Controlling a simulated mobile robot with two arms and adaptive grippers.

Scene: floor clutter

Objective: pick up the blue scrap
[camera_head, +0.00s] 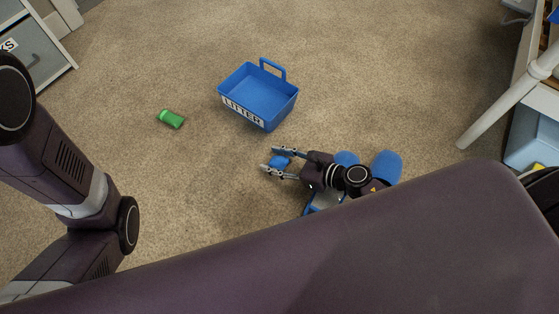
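The small blue scrap (280,162) is on or just above the carpet in the head view, below the blue litter basket. My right gripper (271,160) points left, with one finger on each side of the scrap. The fingers are apart with the scrap between them. I cannot tell whether they press on it or whether it is off the floor. My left arm shows at the left edge, but its gripper is out of view.
A blue basket marked LITTER (240,115) stands empty on the carpet. A green scrap (171,119) lies left of it. Rounded blue items (387,167) lie partly hidden behind my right arm. A white leg (500,107) stands at right; the upper carpet is clear.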

